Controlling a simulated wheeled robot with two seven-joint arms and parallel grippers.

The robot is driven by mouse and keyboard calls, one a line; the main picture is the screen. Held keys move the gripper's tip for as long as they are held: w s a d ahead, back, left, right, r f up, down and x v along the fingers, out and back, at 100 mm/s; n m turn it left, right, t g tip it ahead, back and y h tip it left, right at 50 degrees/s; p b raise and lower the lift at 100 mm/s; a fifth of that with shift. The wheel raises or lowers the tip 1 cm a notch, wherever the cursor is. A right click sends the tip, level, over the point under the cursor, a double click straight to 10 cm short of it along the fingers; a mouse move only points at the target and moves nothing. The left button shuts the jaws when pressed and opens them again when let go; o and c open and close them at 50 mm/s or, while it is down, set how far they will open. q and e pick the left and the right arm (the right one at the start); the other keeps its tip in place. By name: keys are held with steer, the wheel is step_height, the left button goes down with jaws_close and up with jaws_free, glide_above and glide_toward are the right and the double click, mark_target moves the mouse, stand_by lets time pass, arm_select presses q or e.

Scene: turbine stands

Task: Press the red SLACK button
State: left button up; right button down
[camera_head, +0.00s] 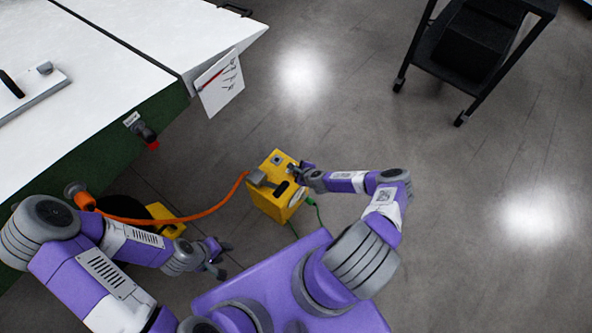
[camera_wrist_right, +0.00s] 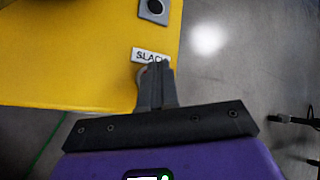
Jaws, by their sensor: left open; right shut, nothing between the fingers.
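The yellow control box (camera_head: 265,199) stands on the floor in the middle of the head view. Its yellow face (camera_wrist_right: 70,55) fills the upper left of the right wrist view. A white label reading SLACK (camera_wrist_right: 138,54) is on it. Just below the label, a round grey rim with a trace of red, the SLACK button (camera_wrist_right: 141,76), shows beside my fingers and is mostly hidden. My right gripper (camera_head: 292,168) is shut and empty, its fingertips (camera_wrist_right: 157,66) over the button's spot. I cannot tell whether they touch it. My left gripper (camera_head: 220,263) is open and empty, apart from the box.
A second square fitting with a dark round centre (camera_wrist_right: 155,9) sits above the label. An orange hose (camera_head: 190,217) runs from the box to the left. A white-topped bench (camera_head: 110,85) stands left, a black cart (camera_head: 470,50) upper right. The floor right is clear.

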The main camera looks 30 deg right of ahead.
steer(key=shift+f, duration=0.25)
stand_by(0.5)
steer(key=shift+r+p, duration=0.65)
steer(key=shift+r, duration=0.2)
step_height(320, 180, up, 5)
steer(key=p, duration=0.4)
steer(key=shift+r, duration=0.1)
steer(key=shift+a, duration=0.1)
